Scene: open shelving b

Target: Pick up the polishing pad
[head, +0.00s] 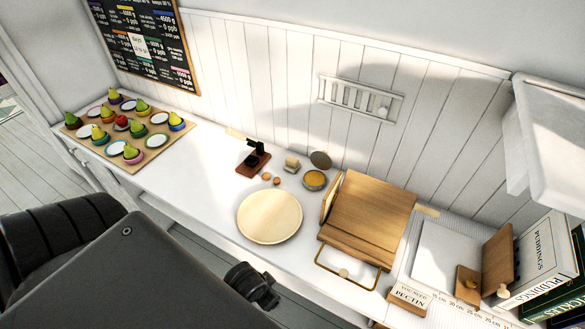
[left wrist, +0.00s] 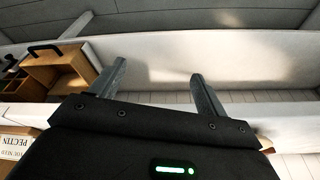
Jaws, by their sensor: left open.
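I cannot tell for certain which thing is the polishing pad. A small pale block (head: 292,163) on the white counter, beside an open round tin (head: 315,181) with yellow contents, may be it. The tin's grey lid (head: 320,159) stands just behind it. My left gripper (left wrist: 157,72) is open in the left wrist view, with nothing between its two fingers. In the head view my dark arm covers the lower left, and the fingers cannot be made out. My right gripper is in neither view.
A round wooden plate (head: 269,216) lies in front of the tin. A wooden box (head: 366,217) stands right of it. A dark wooden stand (head: 253,164) is at the left. A board of pears (head: 121,162) fills the far left. Counter between board and stand is clear.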

